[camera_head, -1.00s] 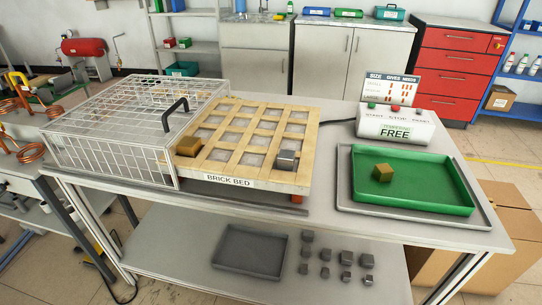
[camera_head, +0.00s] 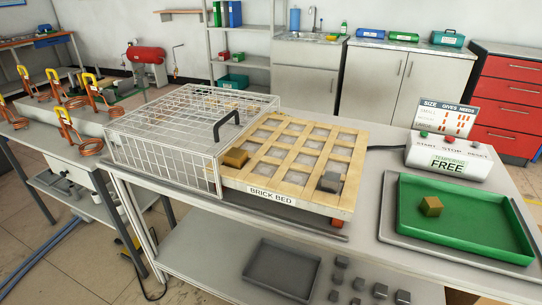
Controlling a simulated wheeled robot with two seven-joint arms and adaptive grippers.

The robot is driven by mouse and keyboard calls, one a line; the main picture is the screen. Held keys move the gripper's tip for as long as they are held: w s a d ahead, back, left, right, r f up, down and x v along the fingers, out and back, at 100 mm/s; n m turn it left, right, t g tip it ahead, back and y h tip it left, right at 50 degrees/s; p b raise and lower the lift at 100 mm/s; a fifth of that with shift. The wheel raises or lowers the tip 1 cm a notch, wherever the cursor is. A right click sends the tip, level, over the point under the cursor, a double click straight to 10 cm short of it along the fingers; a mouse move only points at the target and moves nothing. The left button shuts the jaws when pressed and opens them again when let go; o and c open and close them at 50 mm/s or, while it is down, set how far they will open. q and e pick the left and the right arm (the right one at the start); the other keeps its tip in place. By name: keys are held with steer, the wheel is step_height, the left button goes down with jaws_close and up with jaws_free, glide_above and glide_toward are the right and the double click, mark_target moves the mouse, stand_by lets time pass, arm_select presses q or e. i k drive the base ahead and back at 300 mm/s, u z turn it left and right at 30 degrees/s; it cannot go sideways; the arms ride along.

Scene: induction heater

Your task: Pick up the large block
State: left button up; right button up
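A brass-coloured block (camera_head: 235,158) lies at the left edge of the brick bed (camera_head: 262,189), beside the wire cage. It looks wider than the other brass-coloured block (camera_head: 431,206), which sits in the green tray (camera_head: 468,240). A grey metal block (camera_head: 330,182) sits on the right side of the brick bed, near its front corner. I cannot tell for sure which of these is the large block. Neither of my grippers is in view.
A wire cage (camera_head: 165,152) with a black handle stands left of the bed. A control box (camera_head: 447,160) stands behind the green tray. Several small grey blocks and a grey tray (camera_head: 281,269) lie on the lower shelf. Copper coils (camera_head: 90,145) stand on the left bench.

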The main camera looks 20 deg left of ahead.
mark_target(236, 158)
steer(key=k, duration=0.55)
steer(key=z, duration=0.2)
steer(key=i, duration=0.85)
steer(key=u, duration=0.6)
steer(key=i, duration=0.7)
steer(key=u, duration=0.8)
